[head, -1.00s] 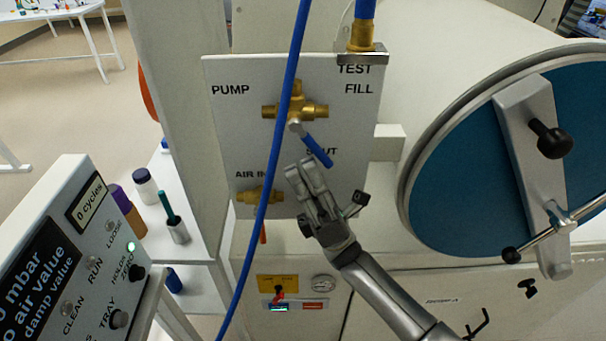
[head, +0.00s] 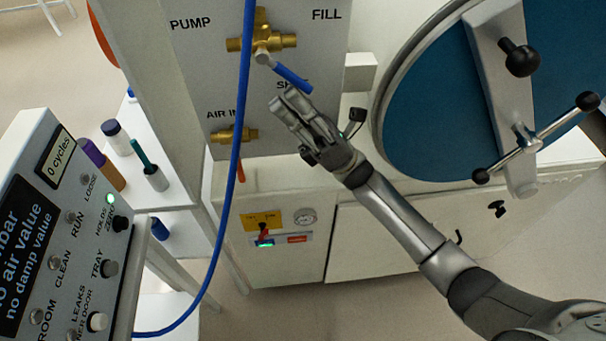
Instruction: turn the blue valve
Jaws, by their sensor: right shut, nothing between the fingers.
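The blue valve handle (head: 292,78) is a short blue lever on a brass valve body (head: 262,40) on the white panel (head: 320,50). The lever slants down to the right from its hub, between the labels FILL and SHUT. My right gripper (head: 283,100) is shut and empty. Its fingertips are just below the lever's free end and partly cover the word SHUT. I cannot tell whether they touch the lever. My left gripper does not show.
A blue hose (head: 240,130) hangs in front of the panel, left of the valve. A second brass valve (head: 233,134) sits lower, at AIR IN. A round blue door (head: 440,110) with a clamp bar is at right. A control box (head: 60,220) stands at lower left.

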